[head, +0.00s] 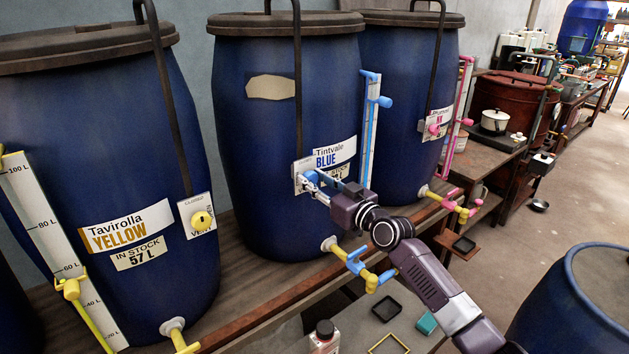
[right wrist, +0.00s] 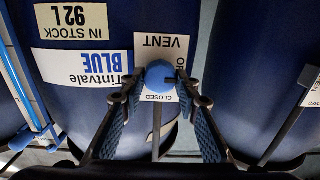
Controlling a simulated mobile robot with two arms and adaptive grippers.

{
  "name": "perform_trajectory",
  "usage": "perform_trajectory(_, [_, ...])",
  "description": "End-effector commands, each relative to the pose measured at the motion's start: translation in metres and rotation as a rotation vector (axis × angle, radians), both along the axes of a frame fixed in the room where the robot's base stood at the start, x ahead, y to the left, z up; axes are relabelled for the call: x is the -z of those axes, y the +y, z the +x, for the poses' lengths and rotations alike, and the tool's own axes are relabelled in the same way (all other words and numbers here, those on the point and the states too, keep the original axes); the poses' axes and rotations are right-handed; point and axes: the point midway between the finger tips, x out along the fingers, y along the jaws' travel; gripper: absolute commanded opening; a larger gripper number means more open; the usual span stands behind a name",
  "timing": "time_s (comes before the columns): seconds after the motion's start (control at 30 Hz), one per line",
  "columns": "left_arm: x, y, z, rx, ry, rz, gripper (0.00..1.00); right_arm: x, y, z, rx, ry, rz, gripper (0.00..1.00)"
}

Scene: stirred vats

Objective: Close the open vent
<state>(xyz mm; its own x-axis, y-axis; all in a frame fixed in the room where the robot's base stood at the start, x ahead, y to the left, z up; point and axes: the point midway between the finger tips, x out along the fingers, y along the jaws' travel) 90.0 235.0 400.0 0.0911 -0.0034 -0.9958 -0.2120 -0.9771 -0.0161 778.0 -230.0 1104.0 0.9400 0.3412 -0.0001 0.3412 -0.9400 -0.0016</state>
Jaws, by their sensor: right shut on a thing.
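The middle blue vat (head: 265,120) is labelled Tintvale Blue. Its white vent plate (head: 298,168) is partly hidden by my right gripper (head: 309,181). In the right wrist view the plate (right wrist: 172,48) shows upside down, with the words VENT and CLOSED and part of another word beside the knob. My right gripper's fingers are shut on the round blue vent knob (right wrist: 158,74), one on each side. My left gripper is not in view.
The left vat (head: 120,160) has a yellow vent knob (head: 203,220). The right vat (head: 400,100) has a pink one (head: 434,129). A blue barrel (head: 580,310) stands at the lower right, beside open floor.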

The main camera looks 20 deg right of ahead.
Motion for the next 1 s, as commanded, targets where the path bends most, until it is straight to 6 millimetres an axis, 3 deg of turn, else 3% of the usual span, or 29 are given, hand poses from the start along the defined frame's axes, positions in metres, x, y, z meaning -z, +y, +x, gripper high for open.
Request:
perform_trajectory(0.37, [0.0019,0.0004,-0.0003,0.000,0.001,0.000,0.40,0.0005,-0.0006,0.0002,0.000,0.043,0.118,0.05])
perform_trajectory(1.0, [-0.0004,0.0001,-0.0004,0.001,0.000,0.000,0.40,0.0008,-0.0025,0.0008,0.000,0.242,0.667,0.05])
